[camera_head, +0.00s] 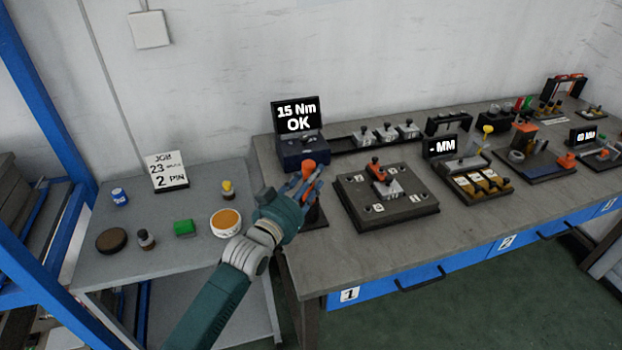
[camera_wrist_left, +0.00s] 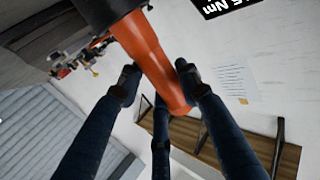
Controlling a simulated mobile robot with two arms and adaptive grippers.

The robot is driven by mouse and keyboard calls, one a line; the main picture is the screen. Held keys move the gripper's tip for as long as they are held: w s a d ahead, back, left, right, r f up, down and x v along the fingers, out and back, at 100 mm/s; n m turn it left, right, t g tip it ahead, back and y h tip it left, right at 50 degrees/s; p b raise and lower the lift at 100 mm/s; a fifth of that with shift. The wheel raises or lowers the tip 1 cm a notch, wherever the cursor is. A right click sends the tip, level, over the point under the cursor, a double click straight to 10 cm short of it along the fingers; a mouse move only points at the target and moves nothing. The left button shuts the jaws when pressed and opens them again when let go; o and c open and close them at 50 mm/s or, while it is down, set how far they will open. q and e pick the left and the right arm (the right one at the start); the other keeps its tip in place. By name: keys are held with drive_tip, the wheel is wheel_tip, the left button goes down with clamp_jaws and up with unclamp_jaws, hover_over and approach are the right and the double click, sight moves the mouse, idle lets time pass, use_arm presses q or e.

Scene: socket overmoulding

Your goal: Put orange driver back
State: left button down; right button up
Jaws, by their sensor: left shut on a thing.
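My left gripper (camera_head: 305,186) is shut on the orange driver (camera_head: 309,166), at the left end of the workbench. In the left wrist view the driver (camera_wrist_left: 152,58) is an orange tapered body with a dark part at the picture's top, between the fingers (camera_wrist_left: 158,82). A dark base (camera_head: 317,221) shows on the bench just below the gripper. The fingers hide much of the driver, and I cannot tell whether it touches the base. A dark blue box with a screen reading "15 Nm OK" (camera_head: 297,116) stands just behind. My right gripper is not in view.
A dark plate fixture (camera_head: 412,211) with a grey and orange part sits right of the gripper. A "- MM" gauge station (camera_head: 441,147) stands farther right. On the left grey table (camera_head: 135,260) are a "JOB" sign (camera_head: 167,171), an orange-topped round tin (camera_head: 226,221) and several small items.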

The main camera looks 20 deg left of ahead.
use_arm(q)
drive_tip(key=c, duration=1.2)
unclamp_jaws()
drive_tip(key=shift+f, duration=0.15)
drive_tip(key=shift+s, duration=0.15)
drive_tip(key=s+a+b, duration=0.1)
drive_tip(key=s+a, duration=0.1)
drive_tip(key=s, duration=0.9)
drive_tip(key=shift+s+r, duration=0.2)
drive_tip(key=shift+s, duration=0.1)
drive_tip(key=shift+a, duration=0.1)
drive_tip(key=shift+f, duration=0.1)
